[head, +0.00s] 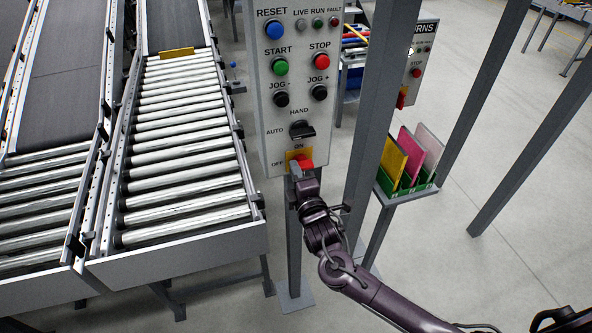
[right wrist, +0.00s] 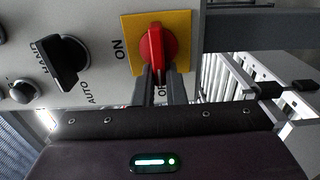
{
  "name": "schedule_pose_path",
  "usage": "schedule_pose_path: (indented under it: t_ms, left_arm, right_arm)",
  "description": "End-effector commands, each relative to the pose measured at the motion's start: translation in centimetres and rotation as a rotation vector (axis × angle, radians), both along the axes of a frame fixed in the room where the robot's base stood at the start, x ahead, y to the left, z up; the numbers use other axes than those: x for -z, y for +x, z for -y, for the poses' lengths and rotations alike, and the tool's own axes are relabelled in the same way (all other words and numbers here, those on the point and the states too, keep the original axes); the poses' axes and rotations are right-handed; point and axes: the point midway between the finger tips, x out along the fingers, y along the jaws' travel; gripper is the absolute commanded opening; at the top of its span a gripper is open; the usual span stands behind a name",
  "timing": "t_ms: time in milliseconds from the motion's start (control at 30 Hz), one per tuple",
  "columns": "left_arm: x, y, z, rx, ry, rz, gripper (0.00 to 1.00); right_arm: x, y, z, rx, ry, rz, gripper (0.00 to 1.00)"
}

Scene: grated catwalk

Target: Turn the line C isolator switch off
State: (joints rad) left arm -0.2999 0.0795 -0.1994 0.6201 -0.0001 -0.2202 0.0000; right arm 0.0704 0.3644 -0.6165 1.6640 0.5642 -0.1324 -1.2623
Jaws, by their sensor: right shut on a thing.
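The isolator switch is a red rotary handle (head: 306,162) on a yellow plate (head: 291,155) at the bottom of the grey control panel (head: 262,100). ON is marked above it and OFF at its left. In the right wrist view the red handle (right wrist: 152,45) lies lengthwise along the line to the OFF mark, which the fingers partly cover; ON is off to its side. My right gripper (right wrist: 160,85) is shut on the handle; in the head view it reaches the handle from below. No line letter is readable on this panel. My left gripper is out of view.
A black AUTO/HAND selector (head: 301,130) sits just above the isolator, with jog, start, stop and reset buttons higher up. A roller conveyor (head: 180,150) stands at left. Grey posts (head: 377,110) and a green rack with coloured boards (head: 403,157) stand at right.

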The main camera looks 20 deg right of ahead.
Motion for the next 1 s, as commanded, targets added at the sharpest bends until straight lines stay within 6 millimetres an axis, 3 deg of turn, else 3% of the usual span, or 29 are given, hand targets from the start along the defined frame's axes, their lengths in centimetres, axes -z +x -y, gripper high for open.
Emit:
schedule_pose_path:
  t_ms: [400,433,600,867,1000]
  left_arm:
    - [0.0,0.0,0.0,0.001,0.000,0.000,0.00]
    - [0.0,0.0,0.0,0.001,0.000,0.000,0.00]
    - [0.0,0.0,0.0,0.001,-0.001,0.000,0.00]
    - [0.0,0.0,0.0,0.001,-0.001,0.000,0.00]
    - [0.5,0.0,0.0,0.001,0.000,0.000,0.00]
  right_arm:
    - [0.1,0.0,0.0,-0.002,-0.009,-0.001,0.00]
    - [0.1,0.0,0.0,-0.001,-0.009,-0.001,0.14]
    - [0.1,0.0,0.0,-0.001,-0.008,-0.001,0.33]
    - [0.1,-0.1,0.0,-0.001,-0.007,-0.001,0.33]
    - [0.4,-1.3,0.1,-0.001,-0.007,-0.001,0.33]
